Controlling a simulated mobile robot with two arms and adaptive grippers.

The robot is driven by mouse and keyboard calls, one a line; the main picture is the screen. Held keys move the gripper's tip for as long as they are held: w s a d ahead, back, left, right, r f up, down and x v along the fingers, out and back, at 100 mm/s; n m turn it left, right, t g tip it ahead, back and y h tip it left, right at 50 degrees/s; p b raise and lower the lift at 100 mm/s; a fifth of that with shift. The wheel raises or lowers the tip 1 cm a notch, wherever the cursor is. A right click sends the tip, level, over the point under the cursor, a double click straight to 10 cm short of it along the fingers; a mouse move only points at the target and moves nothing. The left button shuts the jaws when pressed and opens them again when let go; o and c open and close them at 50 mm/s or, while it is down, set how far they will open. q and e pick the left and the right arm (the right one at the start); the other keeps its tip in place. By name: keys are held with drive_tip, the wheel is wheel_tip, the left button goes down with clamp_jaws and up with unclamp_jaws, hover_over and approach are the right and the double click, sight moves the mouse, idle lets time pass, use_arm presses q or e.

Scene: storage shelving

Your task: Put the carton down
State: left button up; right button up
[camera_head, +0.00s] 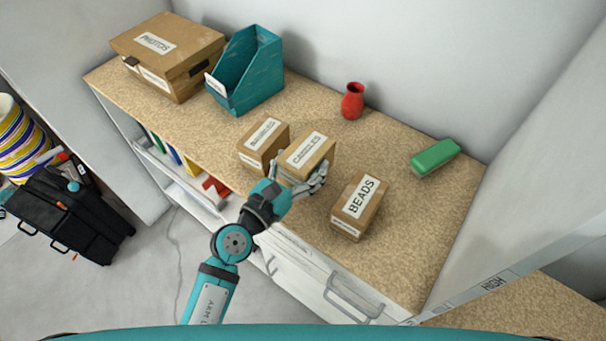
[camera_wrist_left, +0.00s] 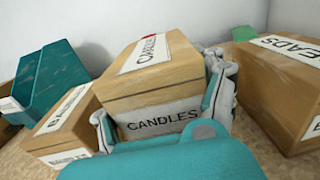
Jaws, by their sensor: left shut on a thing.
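The carton labelled CANDLES (camera_head: 309,150) is a small brown box with white labels, upright near the front middle of the cork-topped surface (camera_head: 400,265). It also fills the middle of the left wrist view (camera_wrist_left: 150,87). My left gripper (camera_head: 303,178) is shut on it, with one finger on each side. I cannot tell whether its underside touches the surface; the gripper hides its lower front. Another labelled carton (camera_head: 264,142) stands close on its left. The carton labelled BEADS (camera_head: 358,206) stands to its right with a gap. My right gripper is not in view.
A PHOTOS box (camera_head: 168,58) and a teal magazine file (camera_head: 247,72) stand at the back left.

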use_arm(q)
wheel_tip(320, 180, down, 3)
drive_tip(key=shift+r+b, duration=0.15)
drive_tip(key=shift+b, duration=0.45)
drive_tip(key=shift+f, duration=0.45)
drive_tip(key=o, duration=1.8)
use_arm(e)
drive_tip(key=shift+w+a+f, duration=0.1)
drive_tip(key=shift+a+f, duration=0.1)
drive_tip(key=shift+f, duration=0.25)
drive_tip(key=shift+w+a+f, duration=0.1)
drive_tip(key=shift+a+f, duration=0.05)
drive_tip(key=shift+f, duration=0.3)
